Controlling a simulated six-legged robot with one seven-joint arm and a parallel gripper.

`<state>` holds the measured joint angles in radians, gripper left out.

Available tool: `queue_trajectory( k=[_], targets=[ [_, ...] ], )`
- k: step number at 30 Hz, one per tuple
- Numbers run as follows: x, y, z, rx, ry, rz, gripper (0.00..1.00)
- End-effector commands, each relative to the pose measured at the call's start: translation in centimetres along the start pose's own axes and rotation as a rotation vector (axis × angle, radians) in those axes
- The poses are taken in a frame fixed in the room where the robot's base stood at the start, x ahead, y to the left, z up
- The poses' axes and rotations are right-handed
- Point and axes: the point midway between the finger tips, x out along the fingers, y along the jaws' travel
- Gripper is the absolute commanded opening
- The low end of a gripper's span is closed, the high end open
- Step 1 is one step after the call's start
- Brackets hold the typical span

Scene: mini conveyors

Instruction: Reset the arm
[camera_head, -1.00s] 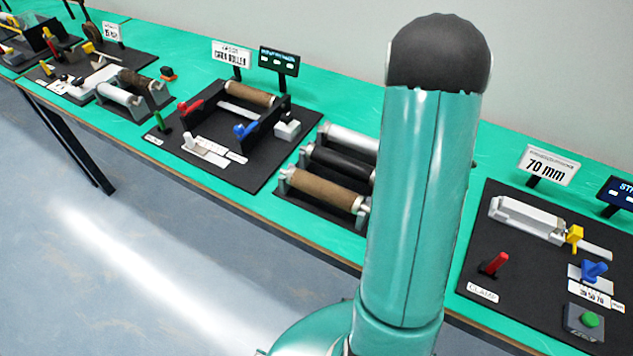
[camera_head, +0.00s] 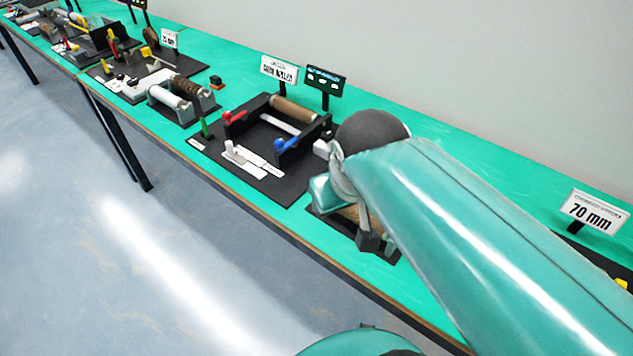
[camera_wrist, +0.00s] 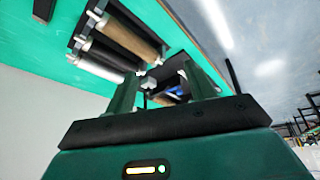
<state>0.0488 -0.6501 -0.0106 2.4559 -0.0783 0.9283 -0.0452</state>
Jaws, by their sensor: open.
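My teal arm reaches from the lower right of the head view toward its middle, bent at a dark round joint. My gripper shows in the wrist view (camera_wrist: 160,78) with its two green fingers apart and nothing between them. In the head view the arm's end hangs over the roller set (camera_head: 345,214) on the green bench and hides most of it. The fingertips cannot be made out clearly there. The roller set, with brown, black and silver rollers, also shows in the wrist view (camera_wrist: 125,35), beyond the left finger.
The green bench (camera_head: 420,290) runs along a grey wall. A black board with a roller frame (camera_head: 285,135) and red and blue handles stands left of the arm. A 70 mm sign (camera_head: 595,210) stands at right. More stations line the far left. The floor (camera_head: 150,270) in front is clear.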

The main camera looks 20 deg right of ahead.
Motion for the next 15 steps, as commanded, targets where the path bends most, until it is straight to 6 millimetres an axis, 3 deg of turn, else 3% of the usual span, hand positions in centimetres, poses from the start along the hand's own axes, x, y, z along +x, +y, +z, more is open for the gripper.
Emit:
queue_trajectory(
  k=[5, 15],
  targets=[
    [-1.4, -2.7, 0.7, 0.036, 0.084, -0.072, 0.54],
    [-1.5, -2.9, 0.7, 0.041, 0.089, -0.079, 0.54]
  ],
)
